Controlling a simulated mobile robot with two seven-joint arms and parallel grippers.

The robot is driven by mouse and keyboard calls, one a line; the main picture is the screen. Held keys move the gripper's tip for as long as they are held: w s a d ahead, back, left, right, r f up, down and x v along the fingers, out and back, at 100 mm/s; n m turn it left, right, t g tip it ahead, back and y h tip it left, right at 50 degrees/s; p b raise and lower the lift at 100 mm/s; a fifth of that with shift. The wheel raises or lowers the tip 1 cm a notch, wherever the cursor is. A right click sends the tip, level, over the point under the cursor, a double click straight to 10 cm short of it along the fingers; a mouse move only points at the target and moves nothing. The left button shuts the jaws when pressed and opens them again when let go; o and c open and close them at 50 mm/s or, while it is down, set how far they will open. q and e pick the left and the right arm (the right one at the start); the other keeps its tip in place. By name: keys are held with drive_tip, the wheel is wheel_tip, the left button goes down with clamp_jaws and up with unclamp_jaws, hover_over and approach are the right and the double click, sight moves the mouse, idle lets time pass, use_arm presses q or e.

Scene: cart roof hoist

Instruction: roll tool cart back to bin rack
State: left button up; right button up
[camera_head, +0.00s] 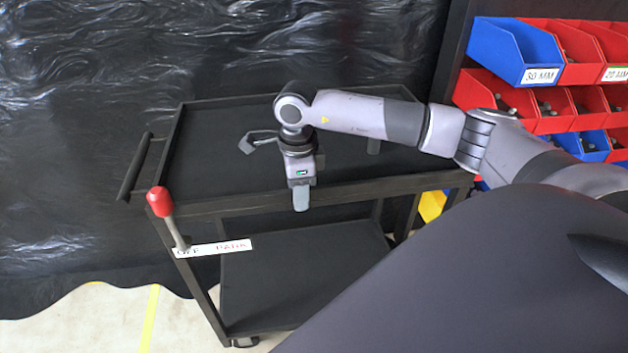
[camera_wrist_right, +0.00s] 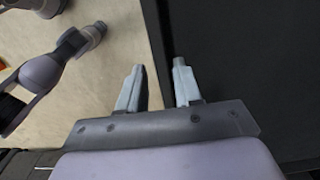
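The black two-shelf tool cart (camera_head: 225,155) stands in the middle of the head view, with a bar handle (camera_head: 135,167) at its left end. A red-capped lever (camera_head: 160,203) rises at its near left corner, beside a white label (camera_head: 213,248) partly readable as "OFF PARK". My right gripper (camera_head: 301,198) points down at the cart's near top edge. In the right wrist view its fingers (camera_wrist_right: 160,85) are apart at the cart's dark edge (camera_wrist_right: 158,40); I cannot tell whether they touch it. The bin rack (camera_head: 455,50) is at the right. My left gripper is not in view.
The rack holds blue bins (camera_head: 512,48) and red bins (camera_head: 580,52); a yellow bin (camera_head: 432,205) shows low beside the cart. A black plastic curtain (camera_head: 70,130) hangs behind the cart. Pale floor (camera_head: 60,325) with a yellow line (camera_head: 149,320) is clear at the lower left.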

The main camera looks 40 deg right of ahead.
drive_tip(key=shift+w+d+r+p, duration=0.15)
drive_tip(key=shift+d+r+p, duration=0.3)
drive_tip(key=shift+r+p, duration=0.15)
drive_tip(key=r+p, duration=0.2)
drive_tip(key=r, duration=0.1)
drive_tip(key=r+p, duration=0.1)
drive_tip(key=r, duration=0.2)
drive_tip(key=shift+a+p, duration=0.2)
drive_tip(key=shift+p, duration=0.2)
drive_tip(key=shift+f, duration=0.1)
